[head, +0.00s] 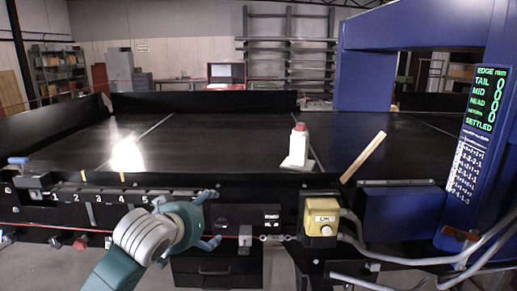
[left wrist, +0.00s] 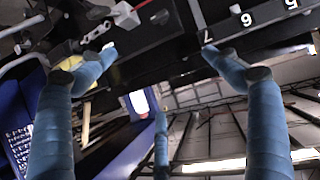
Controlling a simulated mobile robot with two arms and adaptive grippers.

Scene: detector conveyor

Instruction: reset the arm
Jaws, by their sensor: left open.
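My left arm (head: 125,262) comes in from the bottom left in the head view. Its left gripper (head: 212,219) is in front of the conveyor's near edge, beside the numbered black rail (head: 135,194). The blue fingers are spread apart, with nothing seen between them. In the left wrist view the left gripper (left wrist: 155,100) shows its blue fingers wide apart, with the rail's numbers and the conveyor frame beyond. My right arm and gripper are not in view.
A white bottle with a red cap (head: 299,143) stands on a white pad (head: 297,164) on the black conveyor belt (head: 220,140). A wooden stick (head: 364,156) leans at the near edge. A yellow button box (head: 321,217), a blue gantry (head: 365,75) and a display panel (head: 474,150) are right.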

